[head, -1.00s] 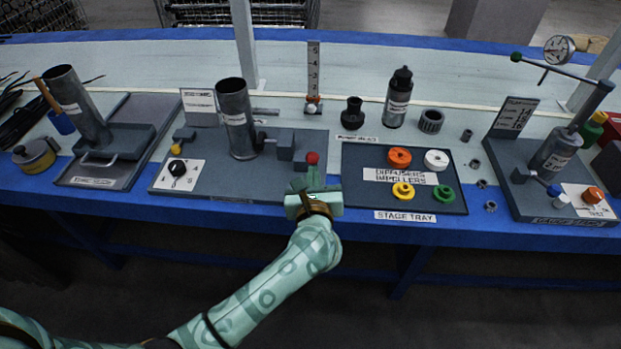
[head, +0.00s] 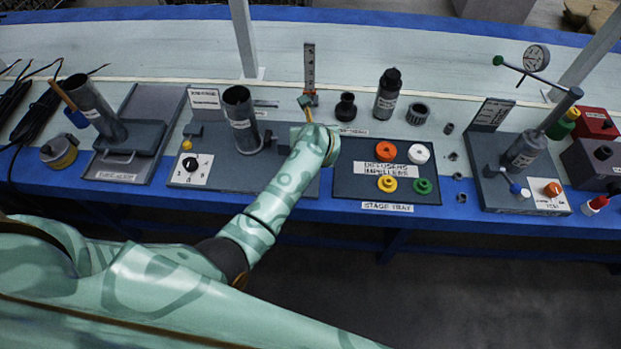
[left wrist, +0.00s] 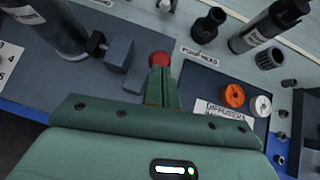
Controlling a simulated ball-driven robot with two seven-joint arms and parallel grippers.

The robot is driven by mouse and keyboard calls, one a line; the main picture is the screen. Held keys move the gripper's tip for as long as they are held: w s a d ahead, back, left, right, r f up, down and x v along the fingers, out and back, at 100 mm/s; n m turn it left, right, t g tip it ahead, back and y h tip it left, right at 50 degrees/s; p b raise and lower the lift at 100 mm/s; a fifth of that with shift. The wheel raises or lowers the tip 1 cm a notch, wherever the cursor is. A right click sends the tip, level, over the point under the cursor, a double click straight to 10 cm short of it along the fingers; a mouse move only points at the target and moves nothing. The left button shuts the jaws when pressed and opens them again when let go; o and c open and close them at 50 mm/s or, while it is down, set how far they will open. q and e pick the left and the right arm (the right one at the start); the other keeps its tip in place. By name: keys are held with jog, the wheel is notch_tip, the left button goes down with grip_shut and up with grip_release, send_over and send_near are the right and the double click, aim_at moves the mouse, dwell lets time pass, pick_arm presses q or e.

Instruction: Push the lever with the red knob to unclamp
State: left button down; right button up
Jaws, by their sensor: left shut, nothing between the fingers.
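The red knob (left wrist: 160,57) shows in the left wrist view just past the tips of my left gripper (left wrist: 160,72), whose closed fingers overlap its lower edge. I cannot tell whether they touch. The gripper is shut and empty. The clamp's grey block (left wrist: 119,54) stands left of the knob, with a black screw end (left wrist: 96,43) toward the grey tube (left wrist: 50,22). The tube stands upright on the clamp base (head: 225,178) in the head view (head: 240,118). My right gripper is out of view.
The stage tray (head: 350,188) with coloured rings lies right of the clamp base. A vertical scale (head: 309,65), a black fitting (head: 346,107) and a dark bottle (head: 388,93) stand behind. A gauge stand (head: 522,150) is further right, a tilted tube (head: 97,108) at left.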

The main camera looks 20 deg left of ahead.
pick_arm(q)
jog(key=shift+w+a+b, duration=0.15)
jog(key=shift+w+b, duration=0.1)
jog(key=shift+w, duration=0.3)
jog(key=shift+w+a+b, duration=0.15)
jog(key=shift+w+b, duration=0.1)
jog(key=shift+w, duration=0.3)
jog(key=shift+w+r, duration=0.15)
jog(key=shift+w, duration=0.05)
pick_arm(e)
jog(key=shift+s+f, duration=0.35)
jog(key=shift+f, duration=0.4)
pick_arm(q)
jog(key=shift+a+r, duration=0.1)
jog(key=shift+r, duration=0.05)
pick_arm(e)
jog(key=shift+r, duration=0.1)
